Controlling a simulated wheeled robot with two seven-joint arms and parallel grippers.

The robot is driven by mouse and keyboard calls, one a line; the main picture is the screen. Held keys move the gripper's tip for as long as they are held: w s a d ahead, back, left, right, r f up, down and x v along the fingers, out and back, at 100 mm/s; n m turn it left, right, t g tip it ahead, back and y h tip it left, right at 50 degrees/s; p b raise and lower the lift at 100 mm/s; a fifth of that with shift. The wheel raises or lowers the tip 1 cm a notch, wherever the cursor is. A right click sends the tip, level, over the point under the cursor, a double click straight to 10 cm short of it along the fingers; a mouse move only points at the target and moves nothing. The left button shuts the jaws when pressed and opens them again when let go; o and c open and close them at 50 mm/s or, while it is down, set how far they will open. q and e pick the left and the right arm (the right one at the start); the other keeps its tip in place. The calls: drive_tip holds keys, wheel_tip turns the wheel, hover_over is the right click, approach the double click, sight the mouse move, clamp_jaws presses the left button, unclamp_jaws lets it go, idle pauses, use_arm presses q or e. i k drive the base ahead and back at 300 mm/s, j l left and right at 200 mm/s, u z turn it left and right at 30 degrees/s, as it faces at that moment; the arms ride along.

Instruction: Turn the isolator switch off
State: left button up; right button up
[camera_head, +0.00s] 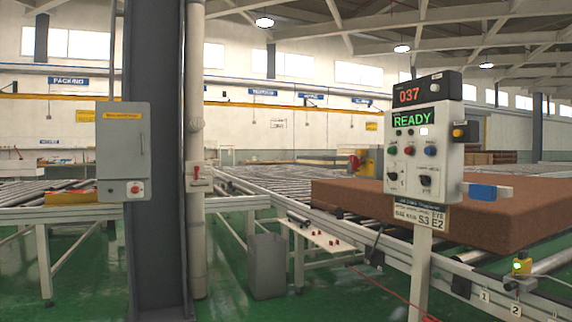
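A grey cabinet (124,150) with a yellow label is fixed to the dark column at the left. A red rotary knob on a pale plate (135,188) sits at its lower right corner and looks like an isolator switch. Its exact setting is too small to read. A red lever on a white plate (198,177) is on the pale pipe beside the column. Neither of my grippers is in view.
A control panel (424,140) on a post reads "037" and "READY" at the right. A brown mattress block (440,212) lies on the roller conveyor (262,192). A grey bin (267,265) stands on the green floor. A red cable crosses the floor at lower right.

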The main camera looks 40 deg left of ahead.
sight(356, 162)
drive_tip(key=u, duration=1.1)
drive_tip(key=i+j+z, duration=0.15)
drive_tip(key=i, duration=0.35)
drive_tip(key=j, duration=0.1)
